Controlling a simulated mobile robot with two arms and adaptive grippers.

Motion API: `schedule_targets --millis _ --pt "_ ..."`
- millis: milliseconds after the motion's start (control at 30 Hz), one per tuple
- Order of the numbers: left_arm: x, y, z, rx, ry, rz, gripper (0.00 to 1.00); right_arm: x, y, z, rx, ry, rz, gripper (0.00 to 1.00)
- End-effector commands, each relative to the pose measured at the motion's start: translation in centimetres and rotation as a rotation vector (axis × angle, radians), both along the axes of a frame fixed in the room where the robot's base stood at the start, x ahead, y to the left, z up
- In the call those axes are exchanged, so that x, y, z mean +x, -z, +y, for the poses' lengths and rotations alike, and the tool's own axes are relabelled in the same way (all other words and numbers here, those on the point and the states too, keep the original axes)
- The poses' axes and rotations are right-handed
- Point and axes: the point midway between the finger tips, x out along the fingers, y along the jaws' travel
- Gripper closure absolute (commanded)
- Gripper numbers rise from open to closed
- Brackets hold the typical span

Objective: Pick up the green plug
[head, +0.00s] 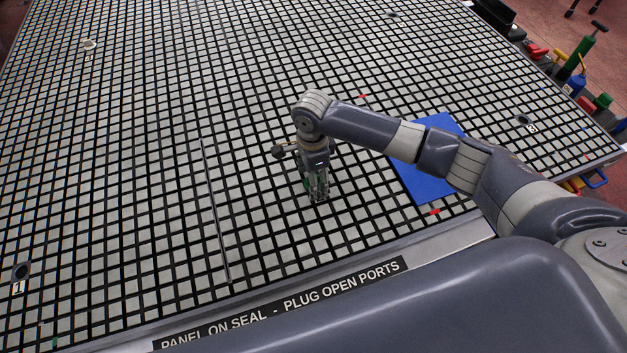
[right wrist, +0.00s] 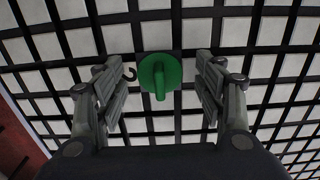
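The green plug (right wrist: 160,72) shows in the right wrist view as a round green cap with a raised grip bar, over the grid table. My right gripper (right wrist: 162,82) is open, with one finger on each side of the plug and a visible gap on both sides. In the head view my right gripper (head: 318,192) points down at the middle of the table. It mostly hides the plug there, with only a trace of green among the fingers. My left gripper is not in view.
A blue panel (head: 436,185) lies right of my gripper, partly behind my arm. Numbered ports 1 (head: 21,271) and 3 (head: 523,120) are in the table (head: 150,150). Tools and a green item (head: 602,101) sit along the right edge.

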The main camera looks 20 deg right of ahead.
Motion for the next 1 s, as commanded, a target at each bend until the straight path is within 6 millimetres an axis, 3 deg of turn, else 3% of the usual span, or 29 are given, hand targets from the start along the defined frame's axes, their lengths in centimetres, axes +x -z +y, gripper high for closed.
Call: schedule_targets --millis 33,167,633,900,1000 --pt "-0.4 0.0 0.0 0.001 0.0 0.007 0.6 0.0 0.0 0.0 0.0 0.0 0.0 0.49" --pt "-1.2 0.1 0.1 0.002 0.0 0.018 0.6 0.0 0.0 0.0 0.001 0.0 0.0 0.78" --pt "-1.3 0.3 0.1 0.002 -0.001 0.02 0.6 0.0 -0.3 0.1 0.001 0.0 0.0 0.78" --pt "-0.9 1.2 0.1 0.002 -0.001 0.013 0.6 0.1 -3.2 0.1 0.003 0.001 -0.002 0.78" --pt "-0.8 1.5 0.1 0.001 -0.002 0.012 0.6 -1.4 -3.5 1.4 0.005 -0.006 0.002 0.79"
